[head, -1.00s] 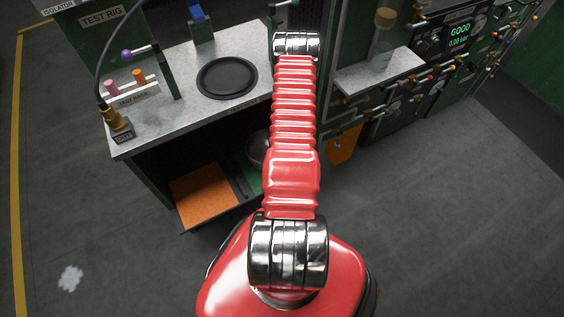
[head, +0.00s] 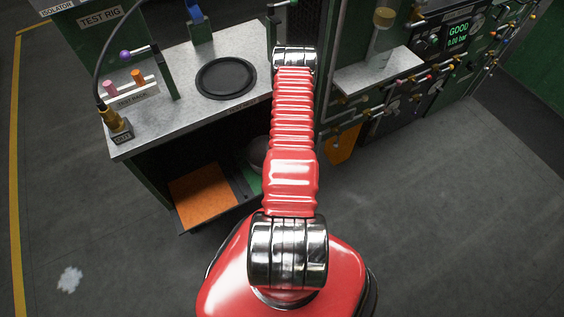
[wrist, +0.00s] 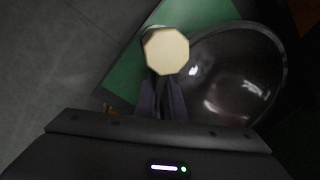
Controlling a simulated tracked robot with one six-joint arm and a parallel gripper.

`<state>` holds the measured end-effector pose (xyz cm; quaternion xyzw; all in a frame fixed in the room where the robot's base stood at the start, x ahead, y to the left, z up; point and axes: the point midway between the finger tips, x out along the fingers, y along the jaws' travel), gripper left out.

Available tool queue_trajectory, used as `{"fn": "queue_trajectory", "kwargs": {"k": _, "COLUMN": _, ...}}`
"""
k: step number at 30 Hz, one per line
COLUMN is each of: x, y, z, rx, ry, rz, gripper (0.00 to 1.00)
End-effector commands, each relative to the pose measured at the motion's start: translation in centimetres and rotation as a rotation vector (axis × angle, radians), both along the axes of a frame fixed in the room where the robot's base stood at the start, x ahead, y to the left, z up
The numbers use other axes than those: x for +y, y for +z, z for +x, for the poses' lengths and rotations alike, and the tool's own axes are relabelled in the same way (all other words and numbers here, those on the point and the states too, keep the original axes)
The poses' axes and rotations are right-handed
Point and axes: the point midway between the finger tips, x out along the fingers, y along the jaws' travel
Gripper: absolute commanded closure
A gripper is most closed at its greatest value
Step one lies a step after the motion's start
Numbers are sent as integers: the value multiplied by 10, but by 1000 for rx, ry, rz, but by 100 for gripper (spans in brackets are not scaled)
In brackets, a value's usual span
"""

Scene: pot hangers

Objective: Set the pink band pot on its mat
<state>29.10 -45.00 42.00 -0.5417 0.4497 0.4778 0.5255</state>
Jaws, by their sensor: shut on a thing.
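My gripper (wrist: 162,78) is shut on a pale octagonal knob or handle end (wrist: 166,51), seen nearly end-on in the wrist view. A dark, glossy round pot (wrist: 235,78) lies just right of it; the join between them is not clear. A green mat (wrist: 125,75) shows beneath or behind both; whether the pot touches it I cannot tell. In the head view my arm hides the gripper. Part of the pot (head: 256,152) shows left of my arm, beside a bit of green mat (head: 253,178). No pink band is visible.
An orange mat (head: 203,196) lies on the low shelf left of the green one. The bench top (head: 180,105) above holds a black round plate (head: 226,78) and a test rack (head: 131,97). A valve panel (head: 420,85) stands at right. Floor at left is clear.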

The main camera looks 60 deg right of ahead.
Motion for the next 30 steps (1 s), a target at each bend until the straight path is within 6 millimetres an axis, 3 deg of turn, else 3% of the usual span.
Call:
{"fn": "queue_trajectory", "kwargs": {"k": 7, "x": -1, "y": -1, "z": 0, "rx": -1, "ry": 0, "rz": -1, "gripper": 100}}
{"fn": "queue_trajectory", "kwargs": {"k": 8, "x": 0, "y": -1, "z": 0, "rx": 0, "ry": 0, "rz": 0, "gripper": 88}}
{"fn": "queue_trajectory", "kwargs": {"k": 15, "x": 1, "y": -1, "z": 1, "rx": 0, "ry": 1, "rz": 0, "gripper": 71}}
{"fn": "queue_trajectory", "kwargs": {"k": 24, "x": 1, "y": 0, "z": 1, "rx": 0, "ry": 1, "rz": 0, "gripper": 71}}
{"fn": "queue_trajectory", "kwargs": {"k": 30, "x": 0, "y": 12, "z": -1, "rx": -1, "ry": 1, "rz": 0, "gripper": 71}}
